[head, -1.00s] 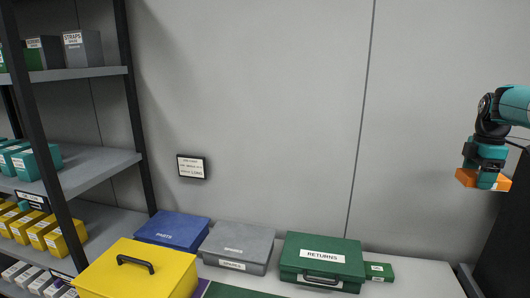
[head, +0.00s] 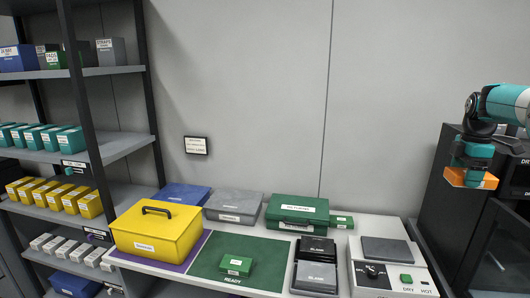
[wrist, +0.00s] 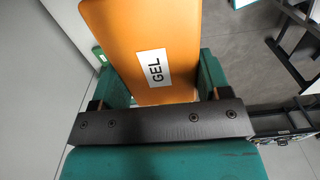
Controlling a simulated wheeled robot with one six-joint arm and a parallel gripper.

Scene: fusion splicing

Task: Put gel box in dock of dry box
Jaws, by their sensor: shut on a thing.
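The gel box is an orange box with a white GEL label. It fills the middle of the wrist view (wrist: 150,40), and in the head view (head: 468,179) it hangs high at the right. My gripper (head: 471,172) is shut on it, with a teal finger on each side in the wrist view (wrist: 160,85). The dry box (head: 480,215) is a black cabinet at the right edge of the head view, just behind and right of the gel box. Part of it is cut off by the frame, and I cannot make out its dock.
A white bench carries a yellow box (head: 156,232), a green mat (head: 205,262) with a small green box (head: 237,266), black boxes (head: 316,277), and a DRY/HOT device (head: 389,278). Blue, grey and green cases line the wall. Shelves (head: 110,150) stand left.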

